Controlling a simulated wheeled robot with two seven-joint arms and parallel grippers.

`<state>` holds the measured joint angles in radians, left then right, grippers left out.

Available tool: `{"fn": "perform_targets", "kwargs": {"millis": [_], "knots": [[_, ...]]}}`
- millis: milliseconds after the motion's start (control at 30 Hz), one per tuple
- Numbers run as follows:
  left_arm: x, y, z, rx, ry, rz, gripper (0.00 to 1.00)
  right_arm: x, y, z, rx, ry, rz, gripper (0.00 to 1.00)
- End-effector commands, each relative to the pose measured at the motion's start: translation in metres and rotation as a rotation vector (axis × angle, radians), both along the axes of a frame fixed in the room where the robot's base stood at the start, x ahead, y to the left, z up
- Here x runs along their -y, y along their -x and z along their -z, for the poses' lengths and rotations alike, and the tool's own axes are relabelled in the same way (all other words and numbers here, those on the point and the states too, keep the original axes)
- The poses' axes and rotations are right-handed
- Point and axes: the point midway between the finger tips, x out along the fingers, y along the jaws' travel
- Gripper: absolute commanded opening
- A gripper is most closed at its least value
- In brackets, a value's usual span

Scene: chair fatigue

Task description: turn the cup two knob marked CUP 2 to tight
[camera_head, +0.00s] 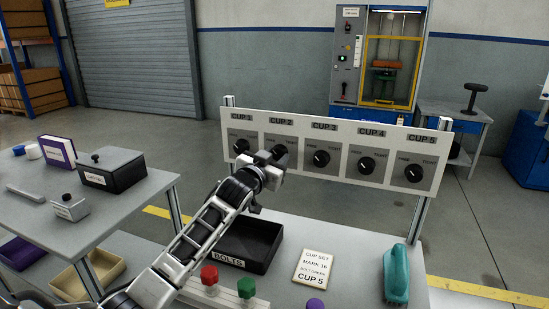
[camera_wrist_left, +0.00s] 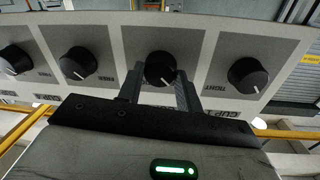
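The CUP 2 panel (camera_head: 264,142) is second from the left on the white board, marked FREE and TIGHT. My left gripper (camera_head: 277,158) reaches it from the front, covering much of the knob in the head view. In the left wrist view, the black CUP 2 knob (camera_wrist_left: 159,66) sits between the two fingers of my left gripper (camera_wrist_left: 160,76). The fingers stand close against its sides and look shut on it. A small white mark shows on the knob's lower edge there. My right gripper is in neither view.
The CUP 1 knob (camera_head: 241,146) is close on the left; the CUP 3 knob (camera_head: 321,158) is on the right. Below are a black BOLTS tray (camera_head: 236,262), a CUP 5 card (camera_head: 313,269), red and green knobs, and a teal tool (camera_head: 397,275). A side table (camera_head: 118,205) stands left.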

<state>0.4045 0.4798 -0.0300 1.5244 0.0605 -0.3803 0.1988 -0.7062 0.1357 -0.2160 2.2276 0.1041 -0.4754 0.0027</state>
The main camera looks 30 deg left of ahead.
Motion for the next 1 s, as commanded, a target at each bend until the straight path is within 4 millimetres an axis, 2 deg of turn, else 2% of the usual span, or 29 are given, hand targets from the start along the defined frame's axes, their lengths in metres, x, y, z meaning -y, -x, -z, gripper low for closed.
{"fn": "perform_targets", "kwargs": {"millis": [267, 467, 1000], "knots": [[0.001, 0.0, 0.0, -0.005, -0.018, 0.002, 0.13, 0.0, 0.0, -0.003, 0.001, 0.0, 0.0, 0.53], [0.001, 0.0, -0.002, -0.025, -0.098, 0.001, 0.13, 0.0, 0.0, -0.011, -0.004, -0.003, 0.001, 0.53], [0.001, 0.0, -0.004, -0.136, -0.559, 0.001, 0.13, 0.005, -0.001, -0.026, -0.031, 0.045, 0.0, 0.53]]}}
